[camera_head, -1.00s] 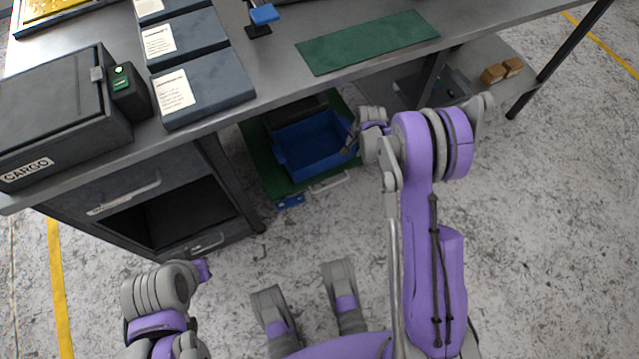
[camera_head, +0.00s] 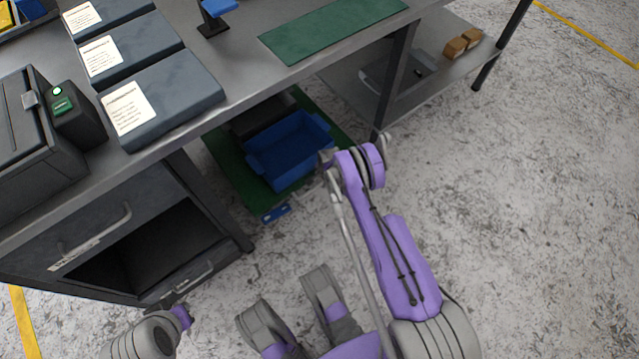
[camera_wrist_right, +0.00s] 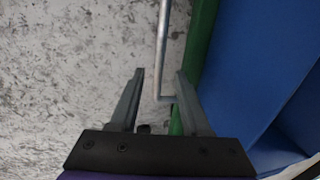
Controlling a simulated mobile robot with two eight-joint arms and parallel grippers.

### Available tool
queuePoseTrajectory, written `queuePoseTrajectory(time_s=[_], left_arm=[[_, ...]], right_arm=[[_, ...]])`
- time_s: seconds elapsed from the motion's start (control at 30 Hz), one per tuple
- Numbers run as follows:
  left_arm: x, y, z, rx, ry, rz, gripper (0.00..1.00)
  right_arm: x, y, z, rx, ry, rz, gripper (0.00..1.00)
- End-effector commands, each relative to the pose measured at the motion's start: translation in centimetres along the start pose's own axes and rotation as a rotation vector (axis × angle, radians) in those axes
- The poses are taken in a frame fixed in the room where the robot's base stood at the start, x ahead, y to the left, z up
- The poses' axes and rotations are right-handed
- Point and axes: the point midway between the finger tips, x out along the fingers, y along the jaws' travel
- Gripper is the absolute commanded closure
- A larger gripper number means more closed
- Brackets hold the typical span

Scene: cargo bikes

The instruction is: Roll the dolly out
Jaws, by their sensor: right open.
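The dolly is a low green platform (camera_head: 236,178) on the floor under the workbench, partly in its shadow. A blue bin (camera_head: 290,158) stands on it. In the right wrist view the green edge (camera_wrist_right: 197,50) and the blue bin (camera_wrist_right: 250,60) are on the right. A thin metal handle bar (camera_wrist_right: 162,45) runs beside the green edge. My right gripper (camera_head: 326,157) is at the dolly's front side. Its open fingers (camera_wrist_right: 160,72) are on either side of the bar, with no grip visible. Only part of my left arm shows at the lower left; its jaws are hidden.
The workbench top (camera_head: 240,80) overhangs the dolly. The speckled floor in front is mostly clear.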

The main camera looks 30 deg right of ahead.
Motion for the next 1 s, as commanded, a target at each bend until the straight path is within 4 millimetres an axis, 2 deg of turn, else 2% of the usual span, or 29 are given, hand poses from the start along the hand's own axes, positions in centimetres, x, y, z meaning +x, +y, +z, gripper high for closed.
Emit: queuePoseTrajectory(time_s=[0.03, 0.2, 0.57, 0.6, 0.87, 1.0], left_arm=[[0.3, 0.0, 0.1, 0.0, 0.0, 0.0, 1.0], [0.6, 0.0, 0.1, 0.0, 0.001, 0.0, 1.0], [0.6, 0.0, 0.1, 0.0, 0.001, 0.0, 1.0], [0.6, 0.0, 0.1, 0.0, 0.001, 0.0, 1.0], [0.6, 0.0, 0.1, 0.0, 0.001, 0.0, 1.0], [0.6, 0.0, 0.1, 0.0, 0.001, 0.0, 1.0]], right_arm=[[1.1, 0.0, 0.0, -0.001, 0.0, 0.0, 0.53], [2.9, 0.0, 0.0, -0.001, 0.0, 0.0, 0.53], [3.5, 0.0, 0.0, 0.0, 0.0, 0.0, 0.53], [3.5, 0.0, 0.0, 0.0, 0.0, 0.0, 0.55], [3.5, 0.0, 0.0, 0.0, 0.0, 0.0, 1.0], [3.5, 0.0, 0.0, 0.0, 0.0, 0.0, 1.0]])
